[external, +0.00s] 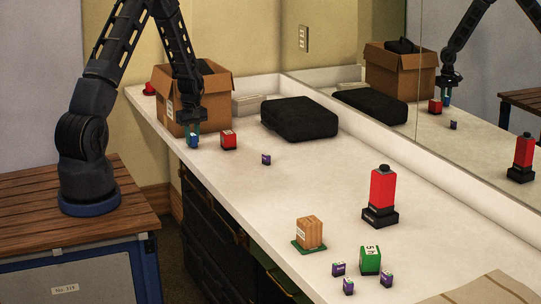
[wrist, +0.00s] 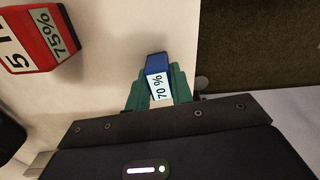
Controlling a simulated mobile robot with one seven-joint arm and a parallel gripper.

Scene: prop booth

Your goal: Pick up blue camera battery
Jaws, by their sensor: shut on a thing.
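The blue camera battery (external: 193,141) is at the left edge of the white counter, in front of the cardboard box. In the wrist view the blue battery (wrist: 156,68) has a white label reading "70 %". My gripper (external: 193,134) points down and is shut on it. In the wrist view the green fingers of my gripper (wrist: 157,88) press on both its sides. I cannot tell whether the battery touches the counter. A red battery (external: 228,140) stands just to its right; its label reads "75%" in the wrist view (wrist: 38,38).
An open cardboard box (external: 219,91) stands close behind my gripper, with a black case (external: 300,118) to its right. Small purple blocks, a red device (external: 382,190), a wooden block (external: 309,232) and a green battery (external: 370,260) stand nearer. A mirror (external: 480,100) lines the right side.

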